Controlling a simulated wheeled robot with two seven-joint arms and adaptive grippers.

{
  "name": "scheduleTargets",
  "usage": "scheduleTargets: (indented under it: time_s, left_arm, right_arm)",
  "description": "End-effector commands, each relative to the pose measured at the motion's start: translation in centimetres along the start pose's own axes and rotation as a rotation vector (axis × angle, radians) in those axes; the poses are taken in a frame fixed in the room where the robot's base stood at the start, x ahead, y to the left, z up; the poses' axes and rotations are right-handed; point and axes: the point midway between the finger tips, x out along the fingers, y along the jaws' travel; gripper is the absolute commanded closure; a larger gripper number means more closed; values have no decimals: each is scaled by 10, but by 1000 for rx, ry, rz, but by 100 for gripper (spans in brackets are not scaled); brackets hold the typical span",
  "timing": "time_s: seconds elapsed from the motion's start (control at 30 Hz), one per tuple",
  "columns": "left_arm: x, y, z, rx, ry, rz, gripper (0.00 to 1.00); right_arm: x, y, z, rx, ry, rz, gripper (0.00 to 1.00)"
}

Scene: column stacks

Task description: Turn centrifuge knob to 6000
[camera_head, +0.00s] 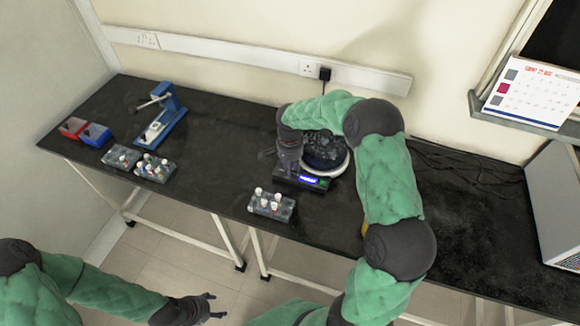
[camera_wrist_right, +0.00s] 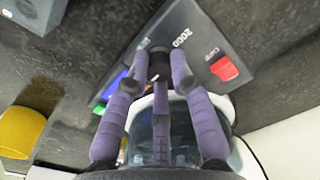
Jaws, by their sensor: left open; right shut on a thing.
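The centrifuge (camera_head: 341,172) stands on the black bench, a dark round lid in a white rim, with a front panel and lit blue display. In the right wrist view its dark panel (camera_wrist_right: 205,35) carries the label 2000 and a red button (camera_wrist_right: 224,68). My right gripper (camera_head: 290,170) is over the panel's left part. In the wrist view its purple fingers (camera_wrist_right: 160,70) are closed around the dark knob, mostly hidden between them. The knob's pointer and the display reading are not legible. My left gripper (camera_head: 206,306) is open and empty in front of the bench, away from the centrifuge.
A tube rack (camera_head: 271,206) stands at the bench's front edge near the centrifuge. More racks (camera_head: 154,168), red and blue boxes (camera_head: 96,135) and a blue device (camera_head: 168,115) stand to the left. A grey box-like object (camera_head: 555,205) is at far right.

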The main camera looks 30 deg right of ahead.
Motion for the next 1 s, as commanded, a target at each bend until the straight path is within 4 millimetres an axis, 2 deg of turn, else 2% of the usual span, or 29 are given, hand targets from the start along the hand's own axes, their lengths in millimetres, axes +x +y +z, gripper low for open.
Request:
scheduleTargets:
  time_s: [0.03,0.1,0.13,0.43,0.57,0.67,1.0]
  left_arm:
    - [0,0,0,0,0,0,39]
    - [0,0,0,0,0,0,39]
    - [0,0,0,0,0,0,39]
    - [0,0,0,0,0,0,39]
    - [0,0,0,0,0,0,39]
    - [0,0,0,0,0,0,39]
    - [0,0,0,0,0,0,39]
  right_arm:
    - [0,0,0,1,-1,0,73]
    - [0,0,0,0,0,0,54]
    - [0,0,0,0,0,0,52]
    - [0,0,0,0,0,0,52]
    - [-8,-1,0,-1,2,-2,52]
    - [-21,-1,-1,-1,3,-3,52]
    - [-87,-1,0,-1,2,-2,52]
